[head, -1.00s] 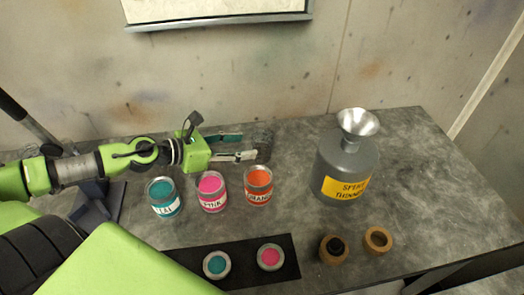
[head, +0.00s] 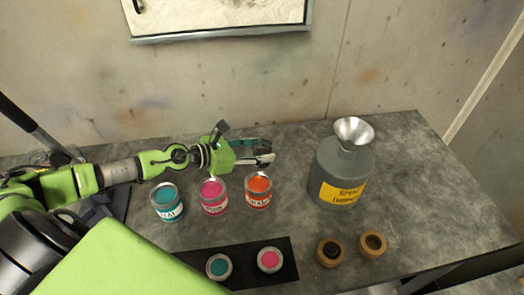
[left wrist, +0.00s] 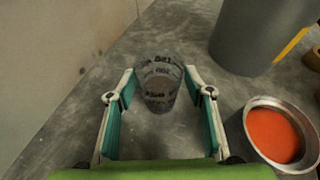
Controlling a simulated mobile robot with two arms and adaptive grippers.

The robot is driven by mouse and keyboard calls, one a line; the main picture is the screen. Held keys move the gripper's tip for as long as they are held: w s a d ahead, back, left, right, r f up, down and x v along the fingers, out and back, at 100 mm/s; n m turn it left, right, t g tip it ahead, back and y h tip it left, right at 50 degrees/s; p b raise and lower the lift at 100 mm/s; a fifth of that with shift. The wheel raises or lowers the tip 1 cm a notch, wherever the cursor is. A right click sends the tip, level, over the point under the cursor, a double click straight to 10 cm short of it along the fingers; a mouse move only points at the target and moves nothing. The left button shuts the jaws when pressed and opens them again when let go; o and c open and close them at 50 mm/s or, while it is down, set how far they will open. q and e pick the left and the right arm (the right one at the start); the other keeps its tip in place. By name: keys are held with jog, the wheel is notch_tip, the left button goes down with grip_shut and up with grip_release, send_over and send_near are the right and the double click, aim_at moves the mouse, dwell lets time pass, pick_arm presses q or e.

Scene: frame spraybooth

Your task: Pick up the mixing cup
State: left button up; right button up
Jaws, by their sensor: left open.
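The mixing cup (left wrist: 160,82) is a clear, greyish cup with dark markings, standing upright on the bench in the left wrist view. It lies between and slightly beyond the fingertips of my left gripper (left wrist: 160,92), with a gap on both sides. My left gripper is open, and its green-padded fingers point at the cup. In the head view my left gripper (head: 266,151) reaches in from the left behind the paint cans, and the cup is hard to make out at its tips. My right gripper is not in view.
Teal (head: 168,202), pink (head: 214,197) and orange (head: 258,191) paint cans stand in front of the gripper. A grey thinner jug (head: 340,172) with a funnel (head: 354,131) stands to the right. A dark mat (head: 243,258) and two wooden rings (head: 372,244) lie in front.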

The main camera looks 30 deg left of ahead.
pick_arm(q)
jog(key=shift+w+d+f+p, duration=0.15)
jog(key=shift+w+d+p, duration=0.2)
jog(key=shift+w, duration=0.15)
jog(key=x, duration=0.2)
jog(key=p+x, duration=0.1)
jog(key=x, duration=0.1)
jog(key=shift+a+f, duration=0.15)
jog(key=shift+f, duration=0.1)
jog(key=shift+s, duration=0.1)
grip_shut()
